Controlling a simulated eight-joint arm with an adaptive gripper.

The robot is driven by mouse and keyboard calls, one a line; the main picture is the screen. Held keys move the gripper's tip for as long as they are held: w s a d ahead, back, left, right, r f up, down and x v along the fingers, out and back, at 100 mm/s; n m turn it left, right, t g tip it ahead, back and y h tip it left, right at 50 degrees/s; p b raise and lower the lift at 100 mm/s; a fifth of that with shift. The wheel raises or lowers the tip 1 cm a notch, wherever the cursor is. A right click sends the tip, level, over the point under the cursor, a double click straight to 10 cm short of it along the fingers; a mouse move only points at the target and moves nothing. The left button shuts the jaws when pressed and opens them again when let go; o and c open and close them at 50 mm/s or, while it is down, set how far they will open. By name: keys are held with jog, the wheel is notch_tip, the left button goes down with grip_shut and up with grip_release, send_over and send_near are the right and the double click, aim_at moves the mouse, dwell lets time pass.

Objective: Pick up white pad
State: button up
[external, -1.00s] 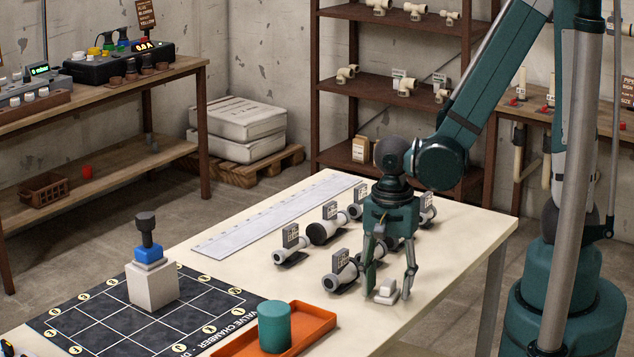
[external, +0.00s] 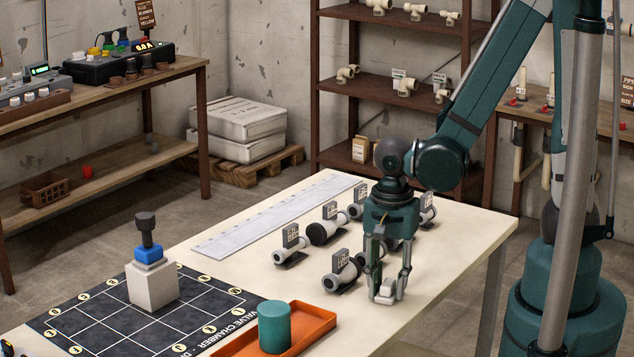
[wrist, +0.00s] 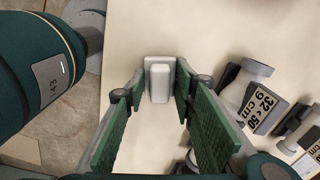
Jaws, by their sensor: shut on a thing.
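The white pad (external: 387,291) is a small pale block with a raised middle, on the cream table near its front right edge. In the wrist view the pad (wrist: 159,80) lies between my fingertips. My gripper (external: 387,290) points straight down over it and is shut on it, with a green-faced finger on each side. The pad looks to be at table height; I cannot tell whether it touches the table. In the wrist view my gripper (wrist: 159,92) hides little of the pad.
Several pipe pieces with grey label tags (external: 342,272) stand left of my gripper. An orange tray (external: 318,318) holds a teal cylinder (external: 275,328). A dark grid mat (external: 95,325) carries a white block with a blue and black top (external: 152,283). A long pale ruler (external: 270,218) lies behind.

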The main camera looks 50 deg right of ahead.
aim_at(387, 282)
jog(key=shift+r, duration=0.15)
jog(key=shift+r+p, duration=1.65)
jog(key=shift+r, duration=3.2)
jog(key=shift+w, duration=0.1)
